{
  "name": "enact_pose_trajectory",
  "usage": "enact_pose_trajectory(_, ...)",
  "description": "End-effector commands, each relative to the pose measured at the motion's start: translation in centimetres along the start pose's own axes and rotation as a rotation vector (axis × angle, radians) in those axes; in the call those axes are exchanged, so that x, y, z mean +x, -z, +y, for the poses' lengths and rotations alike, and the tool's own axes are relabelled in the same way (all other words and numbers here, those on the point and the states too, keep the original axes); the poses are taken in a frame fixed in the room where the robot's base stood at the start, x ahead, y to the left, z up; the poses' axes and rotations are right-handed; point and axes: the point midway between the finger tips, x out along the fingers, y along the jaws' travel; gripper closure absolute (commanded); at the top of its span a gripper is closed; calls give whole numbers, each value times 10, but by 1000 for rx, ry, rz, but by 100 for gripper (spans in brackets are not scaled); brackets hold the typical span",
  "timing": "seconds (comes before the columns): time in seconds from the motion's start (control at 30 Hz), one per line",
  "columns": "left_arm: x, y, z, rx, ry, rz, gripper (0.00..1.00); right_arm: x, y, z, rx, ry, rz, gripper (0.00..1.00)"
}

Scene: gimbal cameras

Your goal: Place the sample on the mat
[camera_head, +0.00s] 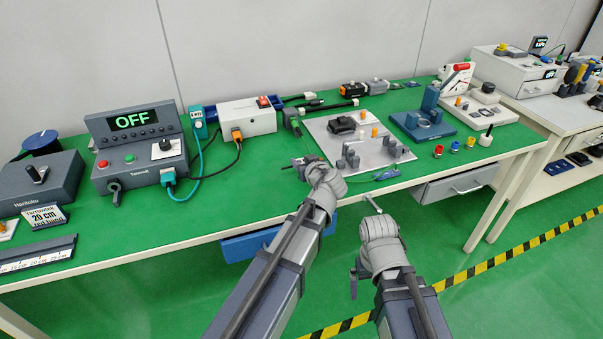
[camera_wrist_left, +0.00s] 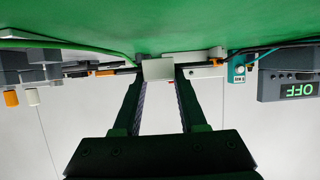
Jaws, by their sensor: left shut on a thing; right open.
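My left gripper (camera_head: 299,163) is over the green bench near its front edge, left of the grey plate. In the left wrist view, its two dark fingers (camera_wrist_left: 158,82) are shut on a small pale grey block (camera_wrist_left: 158,69), which I take to be the sample. In the head view the block is too small to make out. The light grey plate (camera_head: 322,128) on the bench may be the mat; it bears dark fixtures and orange pieces. My right gripper (camera_head: 355,278) is open, in front of the bench and below its top.
A tester (camera_head: 135,148) reading OFF stands at the left, with a teal cable (camera_head: 203,160) beside it. A white box (camera_head: 247,118) stands behind my left gripper. A blue fixture (camera_head: 424,125) and small coloured caps (camera_head: 455,147) are at right. Bare green bench lies left of the gripper.

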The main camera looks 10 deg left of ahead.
Motion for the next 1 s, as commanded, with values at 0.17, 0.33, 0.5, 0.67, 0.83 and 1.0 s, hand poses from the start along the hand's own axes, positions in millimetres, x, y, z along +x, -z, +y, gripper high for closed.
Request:
enact_pose_trajectory(0.17,11,-26,0,0,0,0,100,28,2,-3,0,0,0,1)
enact_pose_trajectory(0.33,12,-29,0,0,0,0,100,31,2,-3,0,0,0,1)
enact_pose_trajectory(0.5,12,-28,0,0,0,0,100,30,2,-3,0,0,0,1)
enact_pose_trajectory(0.67,13,-32,0,0,0,0,58,34,2,-3,0,0,0,1)
enact_pose_trajectory(0.83,13,-31,0,0,0,0,39,33,2,-3,0,0,0,1)
enact_pose_trajectory(1.0,13,-31,0,0,0,0,29,33,2,-3,0,0,0,1)
